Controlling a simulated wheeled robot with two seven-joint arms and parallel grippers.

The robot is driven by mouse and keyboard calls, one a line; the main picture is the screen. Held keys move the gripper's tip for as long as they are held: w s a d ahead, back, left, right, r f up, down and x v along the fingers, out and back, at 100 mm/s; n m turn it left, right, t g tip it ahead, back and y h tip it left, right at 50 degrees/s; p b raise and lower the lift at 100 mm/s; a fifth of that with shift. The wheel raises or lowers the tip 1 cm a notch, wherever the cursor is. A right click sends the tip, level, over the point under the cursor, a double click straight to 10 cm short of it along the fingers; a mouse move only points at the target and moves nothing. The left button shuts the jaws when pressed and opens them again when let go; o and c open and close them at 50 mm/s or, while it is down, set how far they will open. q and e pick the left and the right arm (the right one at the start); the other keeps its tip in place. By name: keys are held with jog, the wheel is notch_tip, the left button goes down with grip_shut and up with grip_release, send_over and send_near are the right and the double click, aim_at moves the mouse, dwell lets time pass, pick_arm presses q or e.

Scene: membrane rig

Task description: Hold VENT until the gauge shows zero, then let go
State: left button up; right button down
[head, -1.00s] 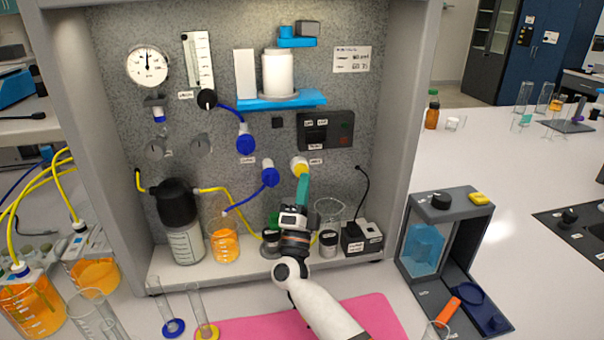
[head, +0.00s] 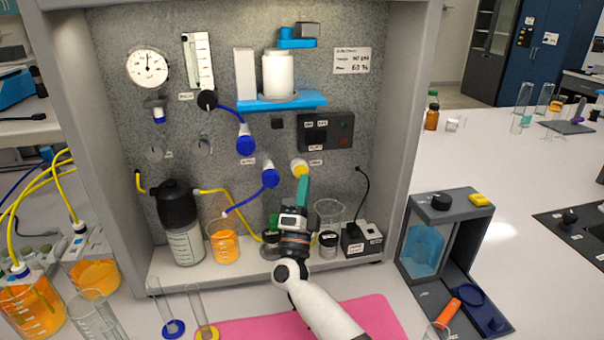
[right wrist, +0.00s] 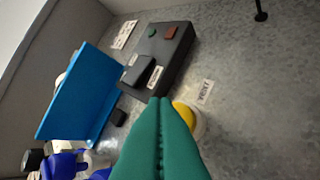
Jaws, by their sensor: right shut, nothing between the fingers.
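The yellow VENT button (head: 299,168) sits in a pale ring on the grey speckled panel, with its label (head: 316,161) to the right. My right gripper (head: 303,179) is shut and empty, its green fingertips at the button's lower edge. In the right wrist view the fingers (right wrist: 160,110) partly cover the yellow button (right wrist: 184,114); I cannot tell whether they touch or press it. The round white gauge (head: 148,67) is at the panel's upper left. Its needle points roughly straight up; its numbers are too small to read. My left gripper is out of view.
A black control box (head: 326,131) sits above the button. A blue-capped fitting with a blue tube (head: 269,174) is close to its left. A beaker (head: 329,213) and a jar stand below on the shelf. A blue bracket (head: 281,103) holds a white bottle.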

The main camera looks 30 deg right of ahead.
jog(key=shift+w, duration=0.1)
dwell(0.7)
jog(key=shift+w+d+b, duration=0.1)
jog(key=shift+w+b, duration=0.25)
jog(key=shift+b, duration=0.05)
jog(key=shift+w, duration=0.1)
dwell(0.4)
jog(key=shift+w+d+r+b, duration=0.2)
jog(key=shift+w+b, duration=0.1)
jog(key=shift+b, duration=0.35)
dwell(0.5)
jog(key=shift+f+y, duration=0.2)
jog(key=shift+y, duration=0.1)
dwell(4.9)
